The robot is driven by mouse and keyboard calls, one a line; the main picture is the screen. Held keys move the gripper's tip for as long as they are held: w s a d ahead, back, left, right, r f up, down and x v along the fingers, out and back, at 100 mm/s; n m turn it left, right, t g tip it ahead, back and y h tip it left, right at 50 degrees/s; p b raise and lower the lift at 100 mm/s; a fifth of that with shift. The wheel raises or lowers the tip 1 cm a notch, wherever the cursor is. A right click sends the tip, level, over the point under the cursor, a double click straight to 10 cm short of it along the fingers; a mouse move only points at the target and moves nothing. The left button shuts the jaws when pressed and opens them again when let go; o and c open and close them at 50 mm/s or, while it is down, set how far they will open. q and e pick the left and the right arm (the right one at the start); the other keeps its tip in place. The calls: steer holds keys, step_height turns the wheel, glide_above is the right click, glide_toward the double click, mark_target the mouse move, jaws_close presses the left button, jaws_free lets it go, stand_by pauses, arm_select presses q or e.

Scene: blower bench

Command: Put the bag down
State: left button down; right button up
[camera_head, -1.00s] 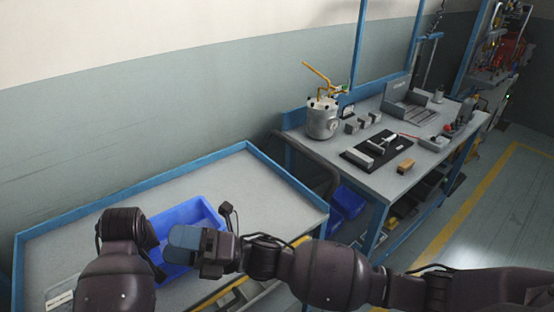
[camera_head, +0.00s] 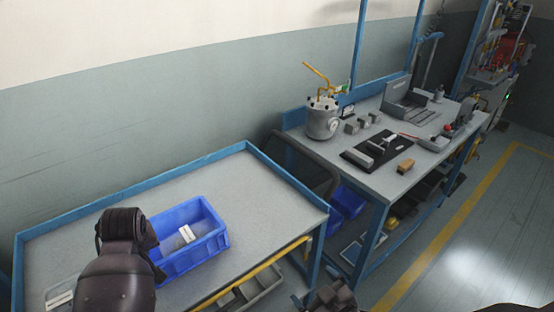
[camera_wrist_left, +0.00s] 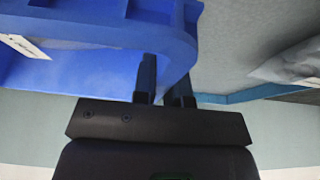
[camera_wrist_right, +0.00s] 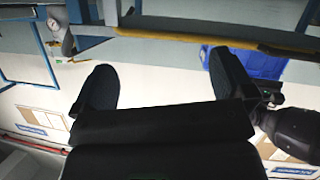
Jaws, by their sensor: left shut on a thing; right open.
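A clear bag with a white label (camera_head: 186,233) lies inside the blue bin (camera_head: 216,244) on the left table. The label of this bag also shows at the left of the left wrist view (camera_wrist_left: 25,46). My left gripper (camera_wrist_left: 166,75) is shut on the wall of the blue bin; in the head view my left arm hides its fingers. My right gripper (camera_wrist_right: 160,72) is open, with nothing between its fingers. In the head view, part of my right arm or gripper shows at the bottom edge, away from the bin.
Another clear bag with a white label (camera_head: 60,298) lies on the left table (camera_head: 265,195), left of the bin. The table has a raised blue rim. A workbench (camera_head: 350,175) with a metal pot (camera_head: 322,122) and several parts stands to the right.

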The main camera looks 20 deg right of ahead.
steer(key=s+d+f+m+g+h, duration=0.1)
steer(key=s+d+f+m+g, duration=0.1)
steer(key=s+d+f+m, duration=0.1)
steer(key=shift+s+d+f+h, duration=0.35)
steer(key=shift+s+d, duration=0.3)
steer(key=shift+s, duration=0.55)
arm_select(q)
steer(key=c, duration=1.1)
jaws_free()
